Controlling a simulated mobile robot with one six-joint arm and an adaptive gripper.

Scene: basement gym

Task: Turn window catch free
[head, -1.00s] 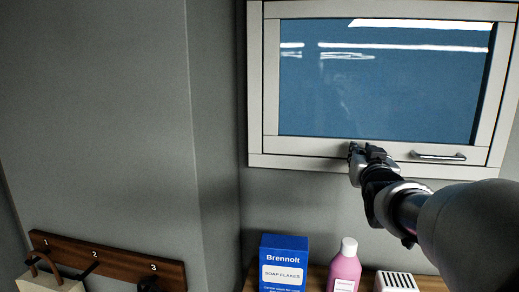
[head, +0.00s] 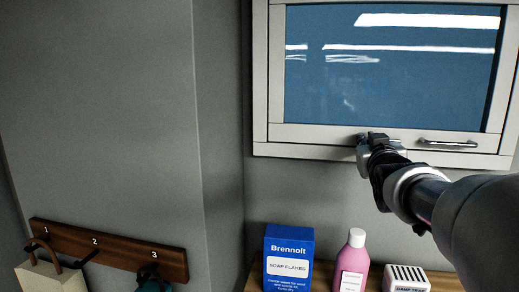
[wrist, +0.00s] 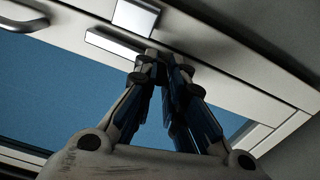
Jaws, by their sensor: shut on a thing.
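The window (head: 300,133) has a pale frame around blue glass, high on the wall in the head view. It looks closed. In the wrist view, the window catch (wrist: 112,41) is a flat metal lever beside a small metal block (wrist: 137,16) on the frame. My gripper (wrist: 159,60) is shut on the right end of this lever. In the head view my gripper (head: 371,141) is at the window's lower rail, and its fingers largely hide the catch. The gripped end of the lever is hidden between the fingertips.
A bar handle (head: 448,143) is on the lower rail, right of my gripper. A numbered hook rail (head: 110,252) hangs at lower left.

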